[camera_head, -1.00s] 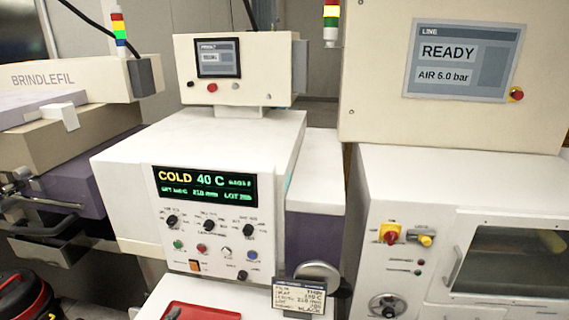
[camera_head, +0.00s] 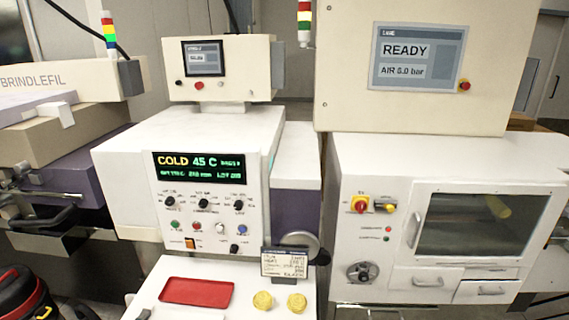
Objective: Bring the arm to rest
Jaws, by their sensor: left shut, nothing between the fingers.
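Only a small grey tip at the bottom edge, beside the left side of the white shelf, looks like my left gripper (camera_head: 144,313). It is shut, and I see nothing held in it. The rest of it is cut off by the frame, and I cannot tell whether it touches the shelf. My right gripper is not in view. The white shelf (camera_head: 222,313) carries a red tray (camera_head: 197,291), which looks empty, and two yellow round pieces (camera_head: 263,300) and (camera_head: 297,302) to its right.
A white machine (camera_head: 195,130) with knobs and a display reading COLD 45 C stands behind the shelf. A small label card (camera_head: 284,263) stands at the shelf's back right. A windowed cabinet (camera_head: 380,240) is at right. A red and black object (camera_head: 30,295) is at lower left.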

